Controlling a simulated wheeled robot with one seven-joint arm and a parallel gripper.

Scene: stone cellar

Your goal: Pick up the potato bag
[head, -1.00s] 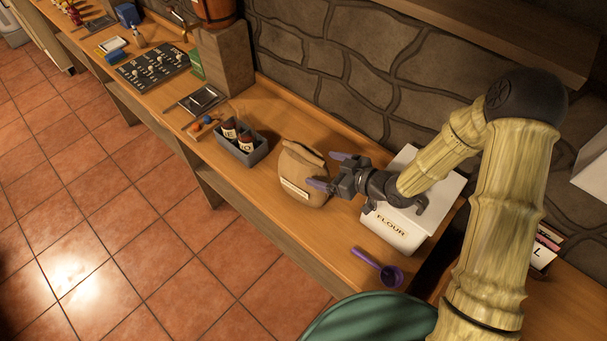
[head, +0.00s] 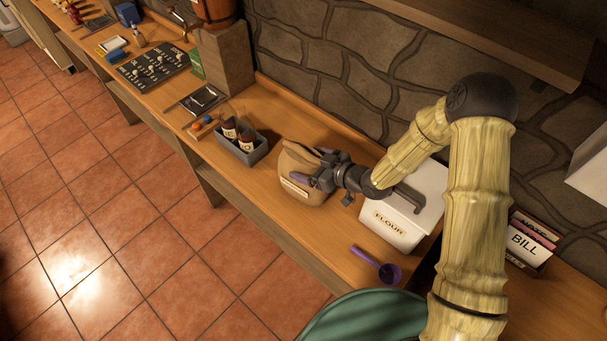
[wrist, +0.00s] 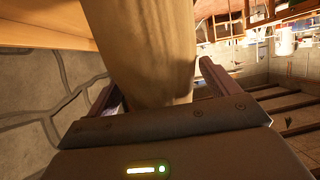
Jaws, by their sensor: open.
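The potato bag (head: 291,167), a tan sack with a folded top and a pale label on its front, stands on the wooden counter. My gripper (head: 312,168) is open at the bag's right side, with one finger by the front and the other by the back. In the wrist view the bag (wrist: 148,45) fills the middle, between the two fingers of my gripper (wrist: 158,88). A gap shows between the bag and the right finger. The left finger looks close to the bag; I cannot tell whether it touches.
A white flour bin (head: 405,228) stands right of the bag, under my arm. A grey caddy with dark bottles (head: 254,153) stands close on the left. A purple scoop (head: 377,265) lies near the counter's front edge. A stone wall (head: 345,75) runs behind.

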